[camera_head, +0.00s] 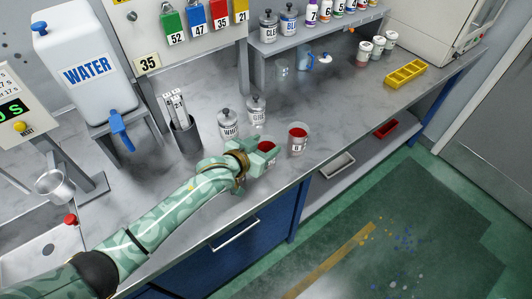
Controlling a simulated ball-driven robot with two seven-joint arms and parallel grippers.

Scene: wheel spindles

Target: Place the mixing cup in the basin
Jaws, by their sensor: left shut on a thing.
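My left arm reaches in from the lower left. Its gripper (262,159) is shut on a small cup with red contents (268,146), near the counter's front edge; the gripper's fingers hide most of this cup. Whether the held cup rests on the counter or is lifted cannot be told. A similar white cup with red contents (298,140) stands upright just to the right, apart from the gripper. The basin (38,258) is a light sink sunk in the counter at the lower left, partly cut off by the frame. My right gripper is not in view.
White-labelled bottles (228,123) stand behind the gripper. A dark holder (184,138) is left of them. A water tank (82,65) with a blue tap stands at the back left. The counter is clear toward the yellow tray (405,74).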

